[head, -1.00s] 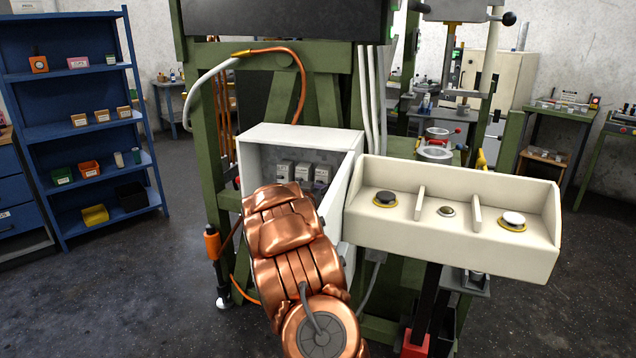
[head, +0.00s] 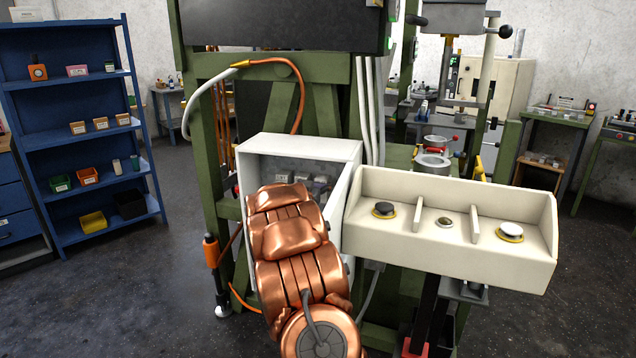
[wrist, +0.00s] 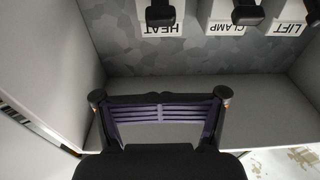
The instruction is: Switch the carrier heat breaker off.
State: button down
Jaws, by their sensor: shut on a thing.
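In the wrist view, the carrier heat breaker (wrist: 160,14) is at the top, above my gripper (wrist: 162,98), with a black lever and a white HEAT label. The CLAMP breaker (wrist: 233,14) and LIFT breaker (wrist: 291,14) stand to its right. Lever positions are unclear. The fingertips appear apart from the breakers. In the head view, my copper arm reaches into the open grey breaker box (head: 300,146) and hides the gripper and part of the breakers.
A cream control panel (head: 445,255) with a black knob and a white knob sits close to the right of the box. The green machine frame (head: 222,175) stands around it. A blue shelf (head: 80,135) is at the far left, with open floor between.

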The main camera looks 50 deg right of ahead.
jog(key=s+a+r+b, duration=0.1)
jog(key=s+a, duration=0.1)
jog(key=a, duration=0.5)
jog(key=shift+s+a+r, duration=0.2)
jog(key=shift+s+a, duration=0.1)
jog(key=shift+a, duration=0.05)
jog(key=c, duration=1.3)
grip_release()
jog(key=shift+d+r+p, duration=0.15)
jog(key=shift+r+p, duration=0.05)
jog(key=shift+p, duration=0.1)
jog(key=c, duration=0.3)
jog(key=shift+d+r+g+y+p, duration=0.2)
jog(key=shift+r+g+y+p, duration=0.2)
jog(key=shift+y+p, duration=0.25)
grip_shut()
jog(key=shift+w+y+p, duration=0.25)
jog(key=shift+y+p, duration=0.3)
jog(key=shift+y, duration=0.1)
jog(key=shift+f, duration=0.1)
